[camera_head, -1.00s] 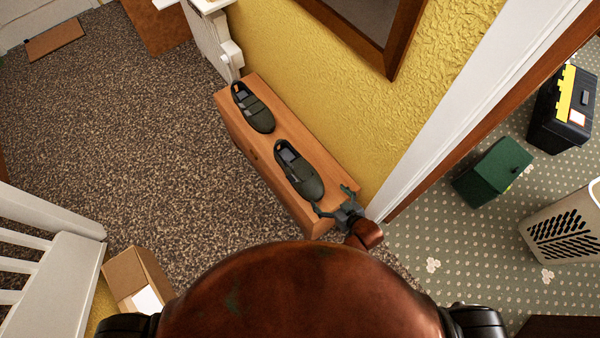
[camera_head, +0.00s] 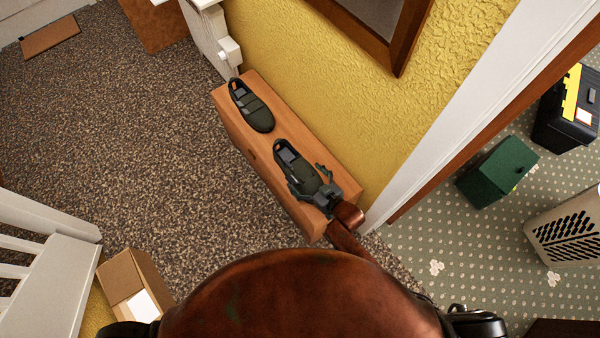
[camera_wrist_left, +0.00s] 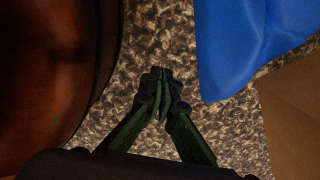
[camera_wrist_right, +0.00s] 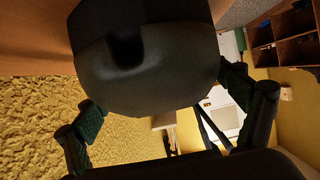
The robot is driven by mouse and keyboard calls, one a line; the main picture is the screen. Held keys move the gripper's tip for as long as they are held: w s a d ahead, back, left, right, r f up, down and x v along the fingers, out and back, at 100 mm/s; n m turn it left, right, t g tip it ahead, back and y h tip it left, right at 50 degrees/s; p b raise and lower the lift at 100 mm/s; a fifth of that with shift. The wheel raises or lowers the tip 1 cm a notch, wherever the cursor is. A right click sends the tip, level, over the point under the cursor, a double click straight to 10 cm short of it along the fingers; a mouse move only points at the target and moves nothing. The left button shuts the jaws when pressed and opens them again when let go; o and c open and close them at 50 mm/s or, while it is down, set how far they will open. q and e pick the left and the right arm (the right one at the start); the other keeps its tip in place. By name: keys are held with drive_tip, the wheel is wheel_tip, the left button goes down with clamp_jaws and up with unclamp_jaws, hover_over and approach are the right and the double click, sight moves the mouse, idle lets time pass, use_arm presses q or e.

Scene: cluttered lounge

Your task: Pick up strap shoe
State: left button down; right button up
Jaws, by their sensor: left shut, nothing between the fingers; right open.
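Two dark green strap shoes lie on top of a low wooden cabinet (camera_head: 272,170). The farther shoe (camera_head: 251,106) is clear of my arms. The nearer shoe (camera_head: 292,160) has my right gripper (camera_head: 307,181) at its near end, with one finger on each side. In the right wrist view the dark rounded end of a shoe (camera_wrist_right: 145,65) fills the upper middle, between the spread fingers of my right gripper (camera_wrist_right: 180,125). That gripper is open; I cannot tell whether the fingers touch the shoe. My left gripper (camera_wrist_left: 160,85) is shut and empty above the speckled carpet.
A yellow wall (camera_head: 330,110) with a framed mirror (camera_head: 385,35) stands behind the cabinet. A blue object (camera_wrist_left: 245,45) is near my left gripper. Carpet left of the cabinet is clear.

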drive_tip(key=shift+x, duration=0.75)
drive_tip(key=shift+r, duration=0.1)
drive_tip(key=shift+c, duration=0.6)
drive_tip(key=c, duration=1.6)
drive_tip(key=shift+o, duration=0.2)
